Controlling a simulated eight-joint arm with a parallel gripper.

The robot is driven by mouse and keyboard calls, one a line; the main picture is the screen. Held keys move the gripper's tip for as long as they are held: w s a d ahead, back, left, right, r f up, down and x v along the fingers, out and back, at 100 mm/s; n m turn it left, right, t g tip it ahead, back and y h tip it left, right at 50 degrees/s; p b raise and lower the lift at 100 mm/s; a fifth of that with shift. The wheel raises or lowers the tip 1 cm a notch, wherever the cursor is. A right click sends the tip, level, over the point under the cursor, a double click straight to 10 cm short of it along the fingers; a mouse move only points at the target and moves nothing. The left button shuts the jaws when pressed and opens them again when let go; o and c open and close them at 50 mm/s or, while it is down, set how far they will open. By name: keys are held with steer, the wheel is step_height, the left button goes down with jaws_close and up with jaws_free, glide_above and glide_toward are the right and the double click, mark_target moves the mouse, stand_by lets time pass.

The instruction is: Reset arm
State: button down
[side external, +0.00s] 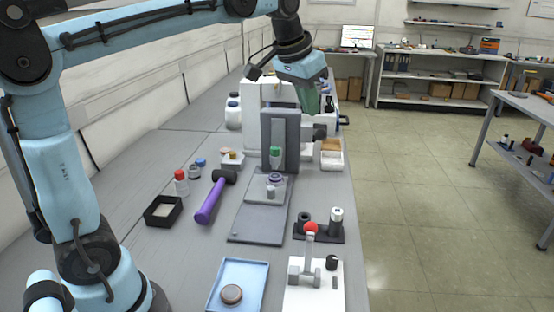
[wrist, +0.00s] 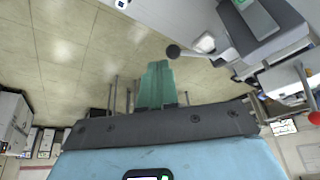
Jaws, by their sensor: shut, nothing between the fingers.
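My gripper (side external: 310,103) is raised above the far part of the bench, beside the grey upright of the spark stand (side external: 292,143). Its green fingers are together and hold nothing. In the wrist view the green fingers (wrist: 155,82) point out over the tiled floor, and no object is between them. The spark stand's grey base plate (side external: 257,223) lies on the bench, with a small metal piece on a round purple-edged seat (side external: 272,187) and a green-topped part (side external: 275,154) above it.
A purple-handled hammer (side external: 213,197), a red-capped bottle (side external: 181,183) and a black tray (side external: 163,210) lie left of the stand. A blue tray (side external: 237,285) holds a round brown disc (side external: 231,294). A red-knobbed lever fixture (side external: 310,250) stands at the front right.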

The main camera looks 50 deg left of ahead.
steer(key=s+d+f+t, duration=0.2)
steer(key=s+d+f, duration=0.1)
steer(key=s+f, duration=1.1)
steer(key=shift+s+f+t, duration=0.3)
steer(key=shift+f, duration=0.25)
steer(key=c, duration=1.8)
jaws_free()
steer(key=shift+c, duration=0.2)
